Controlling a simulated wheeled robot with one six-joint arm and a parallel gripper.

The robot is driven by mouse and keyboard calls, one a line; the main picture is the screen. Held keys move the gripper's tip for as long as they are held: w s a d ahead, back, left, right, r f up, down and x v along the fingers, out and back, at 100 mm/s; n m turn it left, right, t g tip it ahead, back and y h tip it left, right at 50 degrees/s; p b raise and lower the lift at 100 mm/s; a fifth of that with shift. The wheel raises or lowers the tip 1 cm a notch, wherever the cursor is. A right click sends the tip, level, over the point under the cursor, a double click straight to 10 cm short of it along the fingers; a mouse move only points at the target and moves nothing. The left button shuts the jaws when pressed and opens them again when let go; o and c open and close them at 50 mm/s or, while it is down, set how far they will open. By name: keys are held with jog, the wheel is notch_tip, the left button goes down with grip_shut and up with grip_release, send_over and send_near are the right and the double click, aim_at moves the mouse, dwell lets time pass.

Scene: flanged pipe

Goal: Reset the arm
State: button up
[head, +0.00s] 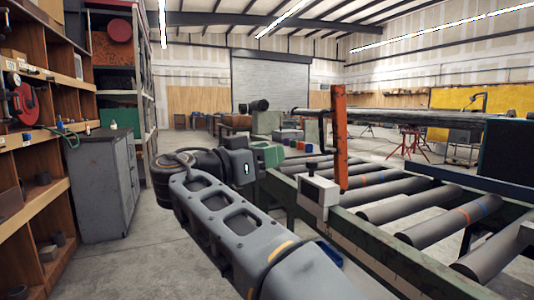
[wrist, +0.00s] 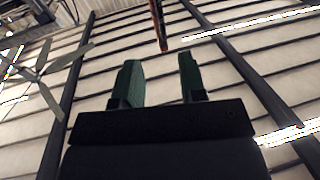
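My arm reaches from the lower right of the head view towards the middle and bends at a dark joint beside the roller conveyor (head: 400,213). My gripper (wrist: 160,82) shows in the wrist view, with two dark green fingers standing well apart. Nothing is between the fingers. The wrist view looks up at the pale ceiling with dark beams and a ceiling fan (wrist: 45,72).
An orange post (head: 339,130) stands at the conveyor's near side by a white box (head: 318,193). A long grey bar (head: 400,117) runs behind. A grey cabinet (head: 103,185) and wooden shelves (head: 40,205) stand left. Some floor is clear between cabinet and arm.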

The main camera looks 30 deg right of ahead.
dwell(0.4)
jog(key=s+a+f+n+y+p, duration=0.1)
jog(key=s+a+n+y+p, duration=0.2)
jog(key=p, duration=0.9)
jog(key=s+a+f+n+y+p, duration=0.1)
jog(key=s+a+n+y+p, duration=0.1)
jog(key=n+y+p, duration=0.6)
jog(key=s+a+f+n+t+y+p, duration=0.1)
jog(key=s+a+n+y+p, duration=0.2)
jog(key=y+p, duration=0.5)
jog(key=s+n+p, duration=0.1)
jog(key=n+p, duration=0.1)
jog(key=p, duration=0.7)
jog(key=shift+s+a+n, duration=0.25)
jog(key=shift+a+n, duration=0.05)
